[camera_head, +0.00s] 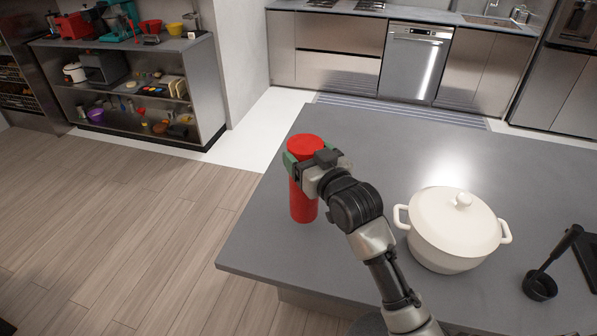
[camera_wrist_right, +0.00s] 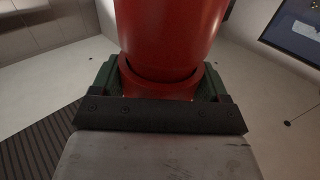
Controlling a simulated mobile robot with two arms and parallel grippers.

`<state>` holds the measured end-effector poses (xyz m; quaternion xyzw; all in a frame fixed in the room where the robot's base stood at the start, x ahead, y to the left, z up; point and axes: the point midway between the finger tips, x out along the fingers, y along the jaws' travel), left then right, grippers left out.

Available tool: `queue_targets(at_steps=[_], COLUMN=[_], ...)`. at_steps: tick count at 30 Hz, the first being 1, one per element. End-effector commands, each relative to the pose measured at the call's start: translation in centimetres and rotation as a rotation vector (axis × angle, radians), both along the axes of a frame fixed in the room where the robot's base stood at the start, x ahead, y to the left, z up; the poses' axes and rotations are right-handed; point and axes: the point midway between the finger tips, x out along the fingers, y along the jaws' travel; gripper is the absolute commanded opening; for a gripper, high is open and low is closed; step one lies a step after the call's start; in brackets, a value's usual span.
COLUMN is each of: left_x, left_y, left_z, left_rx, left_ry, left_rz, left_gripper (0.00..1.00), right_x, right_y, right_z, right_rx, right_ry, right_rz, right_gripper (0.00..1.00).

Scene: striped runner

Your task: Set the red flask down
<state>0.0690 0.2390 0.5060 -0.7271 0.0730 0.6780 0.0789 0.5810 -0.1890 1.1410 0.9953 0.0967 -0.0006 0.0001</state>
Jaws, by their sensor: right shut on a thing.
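The red flask (camera_head: 303,205) is a tall red cylinder, upright at the left part of the grey countertop (camera_head: 370,262). My right gripper (camera_head: 303,163) is shut around the upper part of the flask, just below its lid. The flask's base looks at or just above the counter; I cannot tell if it touches. In the right wrist view the flask (camera_wrist_right: 168,35) sits between the green finger pads of the right gripper (camera_wrist_right: 165,85). My left gripper is not in view.
A white lidded pot (camera_head: 447,238) stands on the counter to the right of my right arm. A black ladle (camera_head: 541,285) lies further right. The counter's left edge is close to the flask. The counter behind the flask is clear.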

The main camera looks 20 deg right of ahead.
Motion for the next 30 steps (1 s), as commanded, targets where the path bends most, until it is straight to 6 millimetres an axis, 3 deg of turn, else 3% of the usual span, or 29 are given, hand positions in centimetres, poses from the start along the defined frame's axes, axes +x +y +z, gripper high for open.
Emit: queue_targets(at_steps=[3, 8, 15, 26, 27, 30], left_x=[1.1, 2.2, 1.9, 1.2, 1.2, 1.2], left_y=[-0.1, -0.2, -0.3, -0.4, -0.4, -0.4], left_z=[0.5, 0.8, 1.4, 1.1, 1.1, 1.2], left_rx=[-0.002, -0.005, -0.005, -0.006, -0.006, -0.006], left_ry=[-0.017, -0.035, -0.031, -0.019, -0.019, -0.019], left_rz=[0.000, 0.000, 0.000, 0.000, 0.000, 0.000], left_gripper=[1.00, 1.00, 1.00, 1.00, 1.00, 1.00], right_x=[0.5, 0.7, 0.7, 0.7, 0.7, 0.7], right_y=[1.3, 1.8, 1.7, 1.7, 1.7, 1.7], right_z=[-0.7, -1.8, -4.9, -5.4, -5.5, -5.4], right_rx=[0.002, -0.001, -0.001, 0.000, -0.001, -0.001], right_ry=[-0.003, 0.000, -0.001, -0.003, -0.001, -0.001], right_rz=[-0.001, -0.001, -0.001, -0.001, -0.001, -0.001], right_gripper=[0.28, 0.28, 0.28, 0.28, 0.79, 0.94])
